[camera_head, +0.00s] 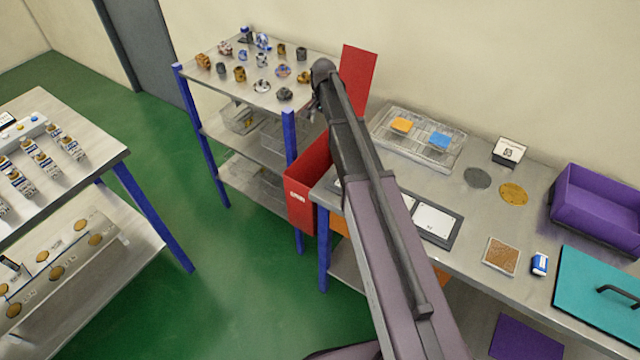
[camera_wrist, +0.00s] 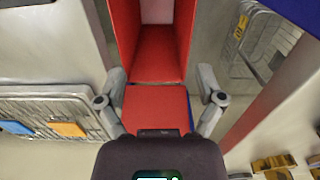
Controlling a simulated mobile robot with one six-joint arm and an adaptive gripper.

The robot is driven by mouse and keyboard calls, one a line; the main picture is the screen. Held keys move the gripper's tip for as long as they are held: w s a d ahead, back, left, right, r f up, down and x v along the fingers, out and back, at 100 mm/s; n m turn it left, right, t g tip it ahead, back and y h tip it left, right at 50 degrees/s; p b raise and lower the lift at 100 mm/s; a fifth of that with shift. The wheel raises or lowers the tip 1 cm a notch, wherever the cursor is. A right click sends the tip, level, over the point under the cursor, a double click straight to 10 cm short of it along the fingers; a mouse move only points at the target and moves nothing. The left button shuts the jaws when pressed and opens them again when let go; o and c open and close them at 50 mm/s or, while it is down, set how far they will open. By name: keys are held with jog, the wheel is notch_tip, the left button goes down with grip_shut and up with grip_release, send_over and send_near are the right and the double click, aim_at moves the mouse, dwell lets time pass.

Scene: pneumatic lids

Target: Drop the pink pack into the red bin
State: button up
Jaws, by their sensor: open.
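The red bin (camera_head: 300,195) stands in the gap between the shelf and the long table, and a red panel like a raised lid (camera_head: 358,80) stands upright behind it. My gripper (camera_head: 318,104) is over the bin, mostly hidden behind my arm. In the wrist view my gripper (camera_wrist: 164,97) has its fingers spread wide, with red surfaces below and nothing held between them. The red bin (camera_wrist: 153,66) also shows there. A pale pink surface (camera_wrist: 157,10) shows at the bin's far end; I cannot tell whether it is the pink pack or the bin's inside.
The shelf (camera_head: 215,75) holds several small cups and parts. A wire tray (camera_head: 385,135) with orange and blue packs lies on the long table (camera_head: 455,205). A purple bin (camera_head: 595,210) and a teal lid (camera_head: 590,290) are at the right.

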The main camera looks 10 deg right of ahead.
jog(key=shift+w+a+r+p, duration=0.2)
jog(key=shift+w+r+p, duration=0.2)
jog(key=shift+r+p, duration=0.3)
jog(key=shift+w+a+r+p, duration=0.2)
jog(key=shift+w+r+p, duration=0.35)
jog(key=shift+r, duration=0.3)
jog(key=shift+w+a+r+p, duration=0.2)
jog(key=shift+w+r+p, duration=0.1)
jog(key=shift+r+p, duration=0.45)
jog(key=s+n, duration=0.8)
jog(key=s, duration=2.3)
jog(key=shift+s, duration=0.15)
